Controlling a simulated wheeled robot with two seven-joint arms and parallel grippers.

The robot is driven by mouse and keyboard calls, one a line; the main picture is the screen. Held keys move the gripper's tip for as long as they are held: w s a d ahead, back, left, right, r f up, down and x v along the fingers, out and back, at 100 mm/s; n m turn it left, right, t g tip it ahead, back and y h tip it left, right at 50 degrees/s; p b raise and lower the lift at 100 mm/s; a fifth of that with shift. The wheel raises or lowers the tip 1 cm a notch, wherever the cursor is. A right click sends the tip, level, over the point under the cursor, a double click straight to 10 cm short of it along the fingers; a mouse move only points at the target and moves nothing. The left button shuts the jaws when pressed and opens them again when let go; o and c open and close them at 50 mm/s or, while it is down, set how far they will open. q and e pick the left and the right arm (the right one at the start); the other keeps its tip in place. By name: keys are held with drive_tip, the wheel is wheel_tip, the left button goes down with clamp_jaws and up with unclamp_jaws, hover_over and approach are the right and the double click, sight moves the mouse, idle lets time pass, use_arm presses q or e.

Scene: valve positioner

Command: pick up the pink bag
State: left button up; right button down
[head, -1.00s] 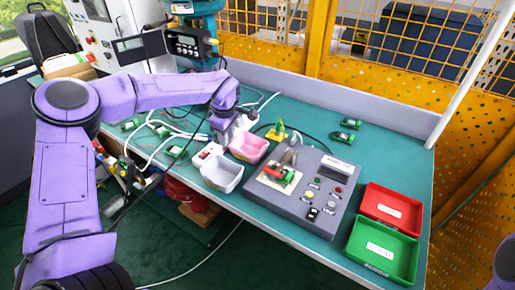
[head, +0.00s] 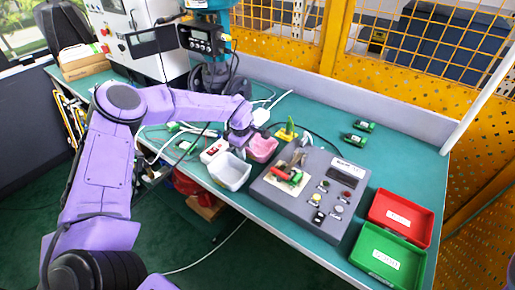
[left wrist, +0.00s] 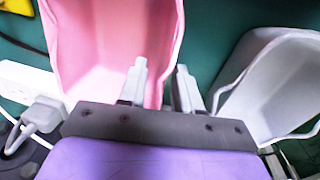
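The pink container (head: 264,149) looks like an open bin and stands upright on the green table, beside a white bin. My left gripper (head: 240,142) is at its left side in the head view. In the left wrist view the pink container (left wrist: 95,45) is large and looks empty. There, the fingers of my left gripper (left wrist: 162,88) are apart, one over the inside of the pink container and one on the outer side of its wall, toward the white bin. I cannot see any finger press on the wall. My right gripper is not in view.
The white bin (head: 230,172) is close to the pink one. A grey control box (head: 312,195) stands to the right, with red (head: 400,217) and green (head: 388,255) trays beyond.

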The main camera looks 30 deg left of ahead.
use_arm(q)
clamp_jaws()
drive_tip(key=shift+r, duration=0.1)
